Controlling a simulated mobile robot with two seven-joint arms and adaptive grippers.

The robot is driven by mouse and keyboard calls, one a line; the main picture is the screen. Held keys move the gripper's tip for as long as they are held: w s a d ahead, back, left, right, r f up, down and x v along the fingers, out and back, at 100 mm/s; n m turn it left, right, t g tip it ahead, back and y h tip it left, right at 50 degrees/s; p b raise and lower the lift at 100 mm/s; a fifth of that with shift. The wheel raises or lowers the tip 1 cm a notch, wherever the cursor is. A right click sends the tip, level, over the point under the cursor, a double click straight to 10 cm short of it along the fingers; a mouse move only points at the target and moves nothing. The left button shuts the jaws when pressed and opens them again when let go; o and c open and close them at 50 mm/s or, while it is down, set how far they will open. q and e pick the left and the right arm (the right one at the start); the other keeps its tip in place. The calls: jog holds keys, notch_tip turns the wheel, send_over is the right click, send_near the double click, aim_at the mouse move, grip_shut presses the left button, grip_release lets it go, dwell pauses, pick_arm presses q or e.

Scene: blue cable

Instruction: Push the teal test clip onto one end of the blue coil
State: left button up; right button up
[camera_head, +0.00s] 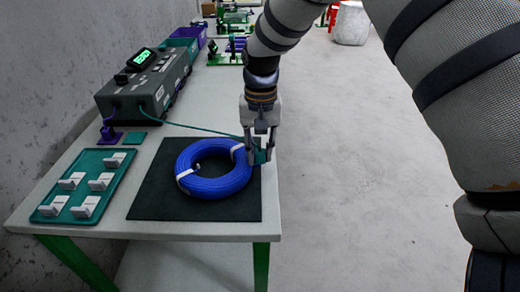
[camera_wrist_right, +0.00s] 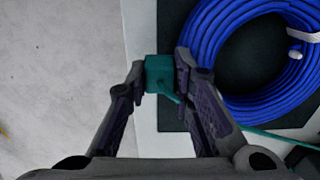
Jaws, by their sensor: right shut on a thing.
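The blue coil (camera_head: 213,170) lies flat on a black mat (camera_head: 160,204) on the table, bound with white ties. It also fills the upper right of the right wrist view (camera_wrist_right: 238,50). My right gripper (camera_head: 258,153) is at the coil's right side, over the table's right edge. It is shut on the teal test clip (camera_wrist_right: 160,74), a small teal block with a teal lead running off to the right in the wrist view. The clip is beside the coil, apart from it in the wrist view. My left gripper is not in view.
A grey tester (camera_head: 146,84) with a lit green display stands at the table's back left, its teal lead (camera_head: 190,127) running to the clip. A teal tray (camera_head: 88,180) with several white pieces lies at the left. Open floor is to the right.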

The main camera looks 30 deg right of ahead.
aim_at(260, 152)
jog(key=shift+s+f, duration=0.1)
jog(key=shift+f, duration=0.2)
dwell(0.9)
jog(key=o, duration=0.5)
jog(key=shift+c, duration=0.2)
jog(key=o, duration=0.6)
jog(key=shift+o, duration=0.2)
jog(key=shift+r, duration=3.7)
